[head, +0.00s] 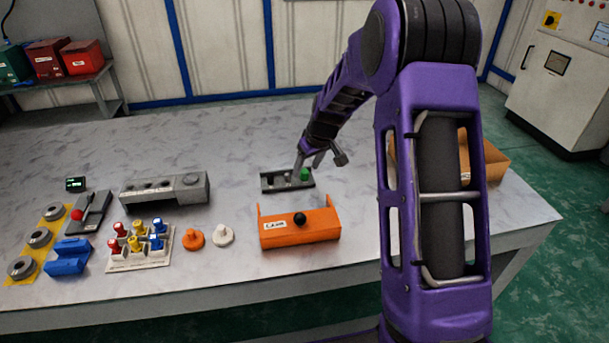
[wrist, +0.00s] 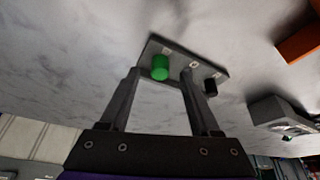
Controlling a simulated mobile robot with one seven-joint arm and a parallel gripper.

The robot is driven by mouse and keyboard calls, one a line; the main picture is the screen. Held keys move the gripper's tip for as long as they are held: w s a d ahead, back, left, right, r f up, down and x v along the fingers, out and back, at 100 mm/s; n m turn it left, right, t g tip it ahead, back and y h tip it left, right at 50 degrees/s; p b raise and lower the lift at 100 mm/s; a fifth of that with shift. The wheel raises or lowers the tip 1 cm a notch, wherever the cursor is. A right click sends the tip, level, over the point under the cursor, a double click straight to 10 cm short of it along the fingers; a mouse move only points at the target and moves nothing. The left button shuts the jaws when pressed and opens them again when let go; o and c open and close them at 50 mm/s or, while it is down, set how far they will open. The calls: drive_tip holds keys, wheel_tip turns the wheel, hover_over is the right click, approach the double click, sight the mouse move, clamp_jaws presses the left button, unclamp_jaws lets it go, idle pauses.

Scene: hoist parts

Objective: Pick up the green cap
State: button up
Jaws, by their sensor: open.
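The green cap (head: 304,174) sits at the right end of a small dark grey tray (head: 271,182) near the middle of the table. In the wrist view the green cap (wrist: 160,67) shows between and just beyond my fingertips, closer to the left finger, on the tray's plate (wrist: 217,73). My gripper (head: 309,160) is open and empty at the tray, close to the cap. In the wrist view my gripper (wrist: 161,72) has both fingers spread apart, and I cannot tell whether a finger touches the cap.
An orange box (head: 300,232) with a black knob stands in front of the tray. A grey block (head: 165,192) with holes is to the left. Orange (head: 194,239) and white (head: 222,235) knobs lie front left. Another orange bin (head: 494,163) is at the right, partly behind my arm.

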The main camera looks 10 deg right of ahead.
drive_tip(key=shift+x, duration=1)
clamp_jaws()
drive_tip(key=shift+r, duration=0.1)
